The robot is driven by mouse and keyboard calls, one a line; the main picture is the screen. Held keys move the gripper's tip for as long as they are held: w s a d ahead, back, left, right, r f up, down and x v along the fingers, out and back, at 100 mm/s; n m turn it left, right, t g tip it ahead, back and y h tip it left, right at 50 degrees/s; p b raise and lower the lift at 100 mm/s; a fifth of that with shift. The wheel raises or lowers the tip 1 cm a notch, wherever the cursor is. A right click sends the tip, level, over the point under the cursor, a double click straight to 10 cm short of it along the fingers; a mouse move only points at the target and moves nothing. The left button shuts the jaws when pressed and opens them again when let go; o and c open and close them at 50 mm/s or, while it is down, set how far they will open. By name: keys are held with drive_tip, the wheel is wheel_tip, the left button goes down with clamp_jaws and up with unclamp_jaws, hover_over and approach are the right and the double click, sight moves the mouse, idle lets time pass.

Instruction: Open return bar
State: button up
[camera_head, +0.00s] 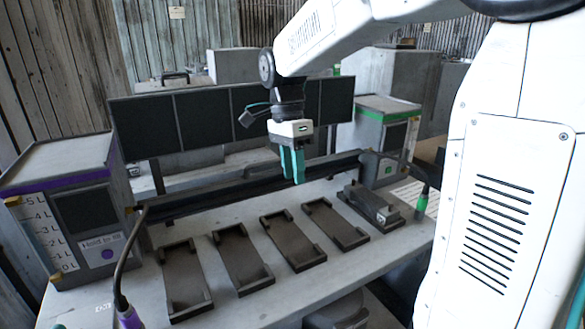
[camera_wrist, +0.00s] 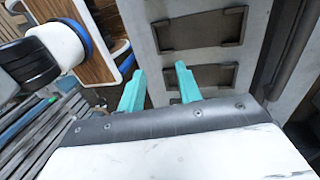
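A long dark bar (camera_head: 225,194) runs across the back of the grey table, between a purple-striped box and a green-striped box; it looks like the return bar, but no label confirms this. Whether it is open or closed I cannot tell. My gripper (camera_head: 293,182) hangs from the arm with its teal fingers pointing down, in front of the right half of the bar in the head view. In the wrist view the two fingers (camera_wrist: 158,82) stand apart with nothing between them. A dark rail (camera_wrist: 292,48) runs along the right of the wrist view.
Several dark trays (camera_head: 243,259) lie in a row on the table (camera_head: 268,303). A dark fixture (camera_head: 370,207) and a green-collared tool (camera_head: 422,203) are at the right. The purple-striped box (camera_head: 75,220) stands left, the green-striped box (camera_head: 385,140) right. Dark panels (camera_head: 205,120) stand behind the bar.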

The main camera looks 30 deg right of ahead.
drive_tip(key=shift+d+r, duration=0.1)
drive_tip(key=shift+r, duration=0.15)
drive_tip(key=c, duration=0.7)
drive_tip(key=r+t, duration=0.1)
drive_tip(key=d+r+t, duration=0.1)
drive_tip(key=r+t, duration=0.1)
drive_tip(key=t, duration=0.1)
drive_tip(key=shift+w+d+r, duration=0.25)
drive_tip(key=shift+w+r, duration=0.1)
clamp_jaws()
drive_tip(key=w+f+t, duration=0.3)
drive_tip(key=w+f, duration=0.4)
drive_tip(key=w, duration=0.4)
drive_tip(key=shift+w+d+f, duration=0.25)
drive_tip(key=shift+f, duration=0.05)
